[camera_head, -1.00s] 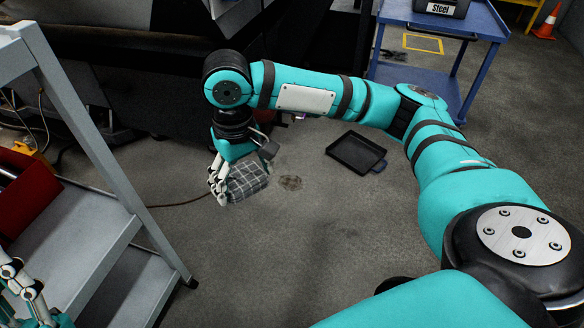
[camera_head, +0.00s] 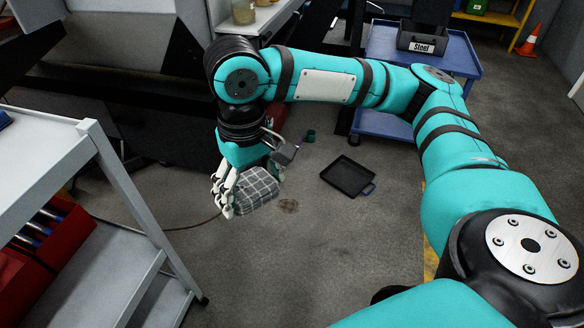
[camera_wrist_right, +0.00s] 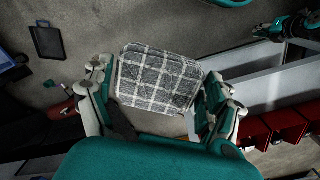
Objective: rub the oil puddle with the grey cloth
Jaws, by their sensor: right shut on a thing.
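My right gripper (camera_head: 228,188) is shut on the grey cloth (camera_head: 257,191), a folded pad with a white check pattern. The cloth fills the space between the fingers in the right wrist view (camera_wrist_right: 158,80). In the head view the oil puddle (camera_head: 289,206), a small dark brown stain on the floor, shows just right of the cloth and apart from it in the picture. I cannot tell how high the cloth is above the floor. The puddle is not clearly seen in the right wrist view. My left gripper is not in view in the head view.
A black tray (camera_head: 348,177) lies on the floor right of the puddle. A grey step-like cart (camera_head: 120,180) with red bins (camera_head: 45,245) stands at left. A blue cart (camera_head: 390,125) is at the back. A cable (camera_head: 195,226) runs along the floor. Floor in front is clear.

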